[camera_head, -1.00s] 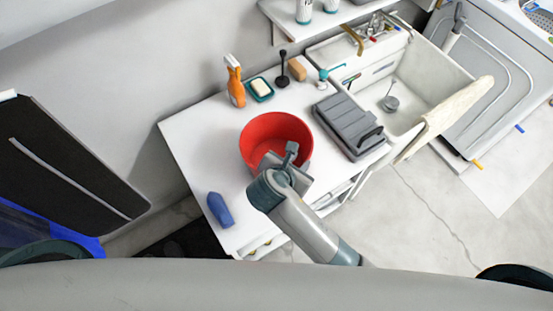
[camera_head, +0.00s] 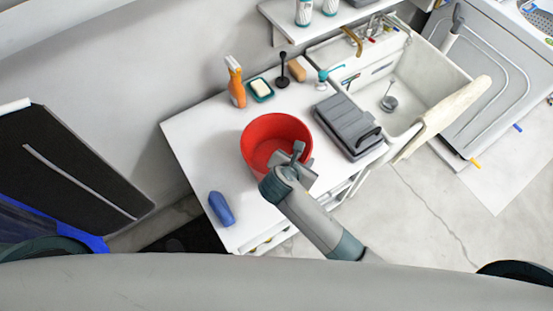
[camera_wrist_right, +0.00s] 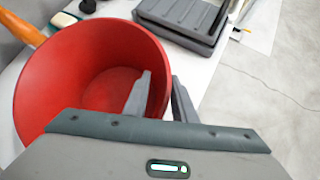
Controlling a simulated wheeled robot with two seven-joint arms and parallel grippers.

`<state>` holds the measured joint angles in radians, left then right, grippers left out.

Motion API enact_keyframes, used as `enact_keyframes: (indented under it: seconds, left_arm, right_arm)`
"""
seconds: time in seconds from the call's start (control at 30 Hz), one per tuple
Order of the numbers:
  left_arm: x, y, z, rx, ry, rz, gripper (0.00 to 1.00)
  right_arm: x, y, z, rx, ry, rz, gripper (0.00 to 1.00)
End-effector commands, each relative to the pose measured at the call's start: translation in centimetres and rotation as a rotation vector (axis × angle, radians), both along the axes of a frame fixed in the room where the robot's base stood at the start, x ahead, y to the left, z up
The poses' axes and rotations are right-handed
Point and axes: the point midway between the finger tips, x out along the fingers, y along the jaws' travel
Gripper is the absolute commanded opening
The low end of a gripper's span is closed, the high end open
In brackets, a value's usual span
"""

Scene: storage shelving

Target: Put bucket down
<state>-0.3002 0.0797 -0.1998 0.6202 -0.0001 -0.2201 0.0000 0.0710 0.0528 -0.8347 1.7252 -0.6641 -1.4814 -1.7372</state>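The red bucket (camera_head: 258,135) stands upright on the white tabletop (camera_head: 190,150), near its middle; its inside looks empty. It also shows in the right wrist view (camera_wrist_right: 60,80), where it fills the left half. My right gripper (camera_head: 299,158) is at the bucket's right rim. In the right wrist view, my right gripper (camera_wrist_right: 160,85) is open, with one finger inside the bucket and the other outside, the wall between them. A red strip shows between the fingers, and they look apart from each other. My left gripper is not in view.
A grey case (camera_head: 347,125) lies close to the right of the bucket. An orange spray bottle (camera_head: 236,83), a soap dish (camera_head: 260,89) and a black plunger (camera_head: 282,72) stand behind. A blue object (camera_head: 221,208) lies at the front left. The left tabletop is clear. A sink (camera_head: 420,85) is at right.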

Motion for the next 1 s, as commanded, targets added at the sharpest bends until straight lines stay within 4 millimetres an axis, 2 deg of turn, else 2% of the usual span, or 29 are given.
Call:
enact_keyframes:
  seconds: [0.2,0.23,0.3,0.33,1.0]
  left_arm:
    - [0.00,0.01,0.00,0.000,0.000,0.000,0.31]
    - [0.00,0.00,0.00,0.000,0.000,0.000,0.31]
    - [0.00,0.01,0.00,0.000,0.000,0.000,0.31]
    - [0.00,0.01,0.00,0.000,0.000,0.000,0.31]
    - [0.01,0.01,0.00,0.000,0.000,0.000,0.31]
  right_arm:
    - [-0.03,0.02,0.01,0.000,0.000,0.000,0.24]
    - [-0.03,0.02,0.01,0.000,0.000,0.000,0.22]
    - [-0.03,0.02,0.01,0.000,0.000,0.000,0.05]
    - [-0.03,0.02,0.01,0.000,0.000,0.000,0.00]
    - [-0.04,0.03,0.02,0.000,0.000,0.000,0.00]
